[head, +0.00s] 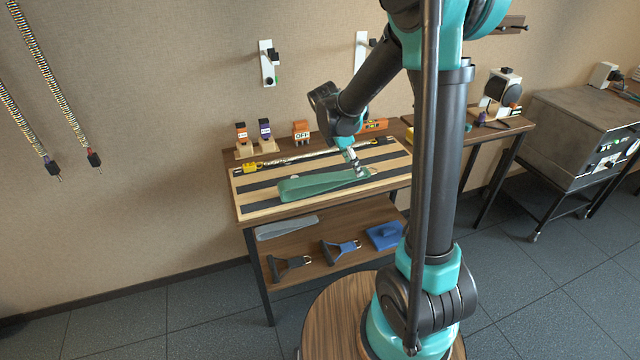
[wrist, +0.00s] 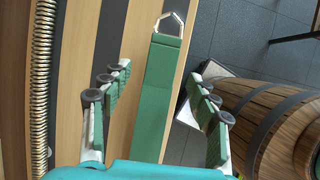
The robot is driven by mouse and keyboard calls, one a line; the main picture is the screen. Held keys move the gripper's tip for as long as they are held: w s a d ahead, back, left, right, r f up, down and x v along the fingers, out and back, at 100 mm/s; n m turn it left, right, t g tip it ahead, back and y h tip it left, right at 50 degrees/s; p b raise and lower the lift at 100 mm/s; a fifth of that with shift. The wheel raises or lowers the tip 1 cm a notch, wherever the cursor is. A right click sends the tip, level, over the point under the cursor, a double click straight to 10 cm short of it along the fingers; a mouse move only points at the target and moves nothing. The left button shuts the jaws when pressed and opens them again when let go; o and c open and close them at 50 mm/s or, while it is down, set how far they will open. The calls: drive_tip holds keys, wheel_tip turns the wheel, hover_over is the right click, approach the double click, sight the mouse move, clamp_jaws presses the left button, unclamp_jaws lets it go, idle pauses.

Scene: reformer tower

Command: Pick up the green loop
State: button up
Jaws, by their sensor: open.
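The green loop (head: 315,185) is a flat strap lying across the striped board on the upper tabletop. In the wrist view the green strap (wrist: 155,105) has a metal ring (wrist: 169,24) at its far end. My gripper (head: 355,168) is at the right end of the loop in the head view. In the wrist view my gripper (wrist: 160,80) is open, with one finger to each side of the strap and nothing held between them. I cannot tell how high the fingertips are above the strap.
A coiled gold rod (wrist: 42,70) lies along the board's back, with a yellow piece (head: 252,168) at its end. Small orange-topped blocks (head: 301,133) stand behind.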

drive_tip(key=shift+x, duration=2.35)
drive_tip(key=shift+s+a, duration=0.1)
clamp_jaws()
